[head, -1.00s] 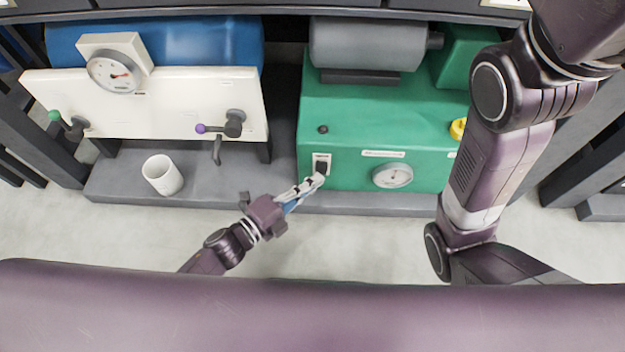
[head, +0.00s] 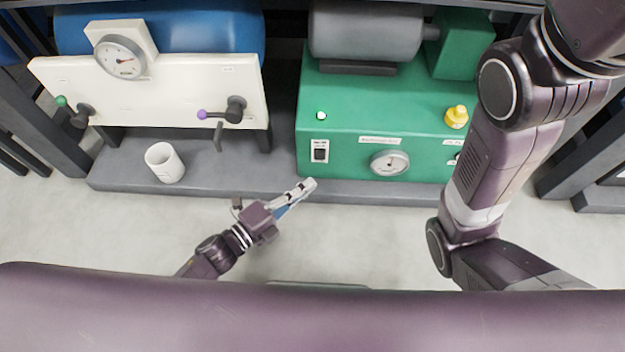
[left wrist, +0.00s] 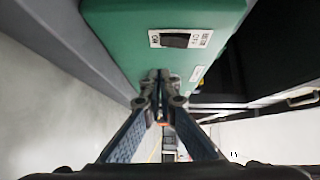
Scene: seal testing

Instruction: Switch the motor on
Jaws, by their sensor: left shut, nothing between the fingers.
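The motor (head: 365,36) is a grey cylinder on top of a green housing (head: 345,95) in the head view. A black rocker switch (head: 320,151) on a white plate sits at the left of the housing's front; it also shows in the left wrist view (left wrist: 175,40). A small lamp (head: 321,115) above the switch glows pale. My left gripper (head: 308,184) is shut and empty, below the switch and apart from it; its closed tips also show in the left wrist view (left wrist: 158,80). My right arm crosses the right side, its gripper out of view.
A gauge (head: 390,162) and a yellow knob (head: 456,117) are on the green housing. A white panel (head: 170,90) with levers and a dial stands left. A white mug (head: 164,163) stands on the grey base ledge (head: 225,172). The floor in front is clear.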

